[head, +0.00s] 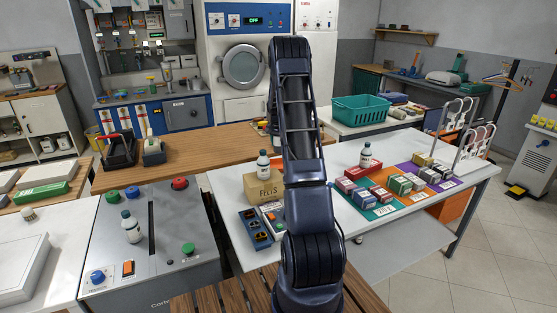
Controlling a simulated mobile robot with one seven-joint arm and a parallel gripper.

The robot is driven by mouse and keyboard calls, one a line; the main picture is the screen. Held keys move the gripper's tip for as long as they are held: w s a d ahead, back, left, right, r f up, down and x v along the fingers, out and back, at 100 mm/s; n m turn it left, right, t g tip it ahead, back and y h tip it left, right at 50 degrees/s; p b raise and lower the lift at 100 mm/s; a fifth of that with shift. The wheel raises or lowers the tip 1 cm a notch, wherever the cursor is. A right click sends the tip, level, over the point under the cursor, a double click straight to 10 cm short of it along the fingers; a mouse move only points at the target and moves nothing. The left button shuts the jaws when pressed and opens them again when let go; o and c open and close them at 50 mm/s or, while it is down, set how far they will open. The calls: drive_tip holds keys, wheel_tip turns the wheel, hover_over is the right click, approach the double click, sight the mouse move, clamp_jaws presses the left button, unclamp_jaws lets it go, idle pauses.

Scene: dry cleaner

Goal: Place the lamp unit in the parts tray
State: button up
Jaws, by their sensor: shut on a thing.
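My arm rises through the middle of the head view and bends away from the camera. My gripper is hidden behind the arm, so its jaws and anything in them do not show. I cannot make out the lamp unit in this view. A dark blue tray (247,217) with small orange and dark parts in it lies on the white table, left of my arm. It may be the parts tray, but I cannot tell for sure.
A cardboard box (262,187) and a bottle (263,162) stand behind the blue tray. Several small boxes (400,185) sit on coloured mats right of my arm. A grey control console (150,262) stands left. A wooden counter (205,148) and teal basket (360,108) are behind.

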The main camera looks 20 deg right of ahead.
drive_tip(key=shift+f, duration=4.75)
drive_tip(key=shift+f, duration=0.1)
drive_tip(key=o, duration=1)
drive_tip(key=shift+o, duration=0.2)
